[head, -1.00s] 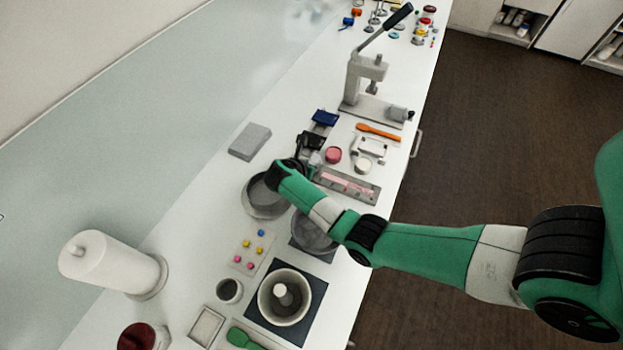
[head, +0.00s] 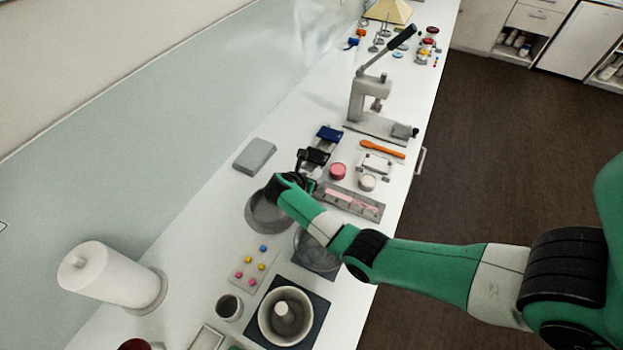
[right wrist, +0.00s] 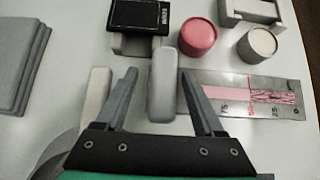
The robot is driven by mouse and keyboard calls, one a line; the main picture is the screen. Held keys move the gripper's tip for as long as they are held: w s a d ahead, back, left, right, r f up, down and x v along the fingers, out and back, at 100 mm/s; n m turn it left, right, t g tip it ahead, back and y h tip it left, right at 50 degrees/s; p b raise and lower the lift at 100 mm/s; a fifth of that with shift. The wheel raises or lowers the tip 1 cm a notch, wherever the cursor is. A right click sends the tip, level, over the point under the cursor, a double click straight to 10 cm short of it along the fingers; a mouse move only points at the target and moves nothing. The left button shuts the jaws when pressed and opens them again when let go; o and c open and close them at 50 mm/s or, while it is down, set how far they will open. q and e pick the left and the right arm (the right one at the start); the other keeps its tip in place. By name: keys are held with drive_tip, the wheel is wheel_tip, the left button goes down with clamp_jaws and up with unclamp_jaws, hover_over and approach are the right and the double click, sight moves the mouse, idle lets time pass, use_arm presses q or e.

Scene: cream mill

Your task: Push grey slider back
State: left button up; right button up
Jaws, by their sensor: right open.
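In the right wrist view a grey, rounded block (right wrist: 162,88), which looks like the slider, stands at the left end of a flat grey strip (right wrist: 282,110) with a pink scale marked 75, 50 and 25. My right gripper (right wrist: 163,85) is open, with one finger on each side of this block; I cannot tell whether either touches it. In the head view the strip (head: 366,208) lies just right of my right gripper (head: 308,184), and the block is hidden or too small to make out. My left gripper is not in view.
A paler rounded bar (right wrist: 95,92) stands left of the left finger. A black device (right wrist: 138,16), a pink jar (right wrist: 198,38) and a white jar (right wrist: 258,46) stand behind. A grey bowl (head: 262,222) is under my wrist. A grey block (head: 255,156) lies left.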

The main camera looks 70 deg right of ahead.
drive_tip(key=p+v, duration=0.2)
drive_tip(key=v, duration=0.9)
drive_tip(key=shift+a+r, duration=0.15)
drive_tip(key=shift+a, duration=0.05)
